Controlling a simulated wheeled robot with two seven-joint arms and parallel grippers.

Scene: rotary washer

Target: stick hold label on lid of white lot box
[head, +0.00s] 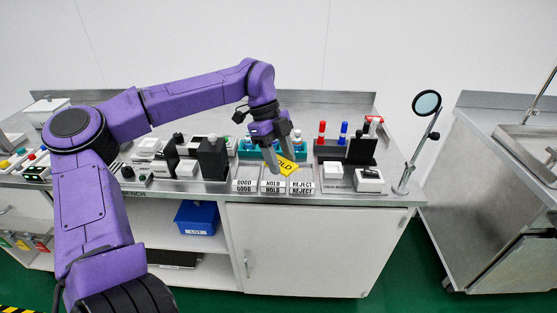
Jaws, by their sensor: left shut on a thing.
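My left gripper (276,158) comes in from the left and points down over the bench. It is shut on a yellow hold label (288,167) with the black word HOLD, held tilted above the label trays. Several small white boxes stand on the bench, among them one (334,170) right of the label and another (187,168) left of it. I cannot tell which of them is the lot box. My right gripper is not in view.
Trays marked GOOD (244,187), HOLD (273,188) and REJECT (302,188) line the bench front. A dark block (212,158) stands left of the gripper. Red and blue-topped items and a round magnifier (427,103) stand to the right. A sink counter (520,150) is farther right.

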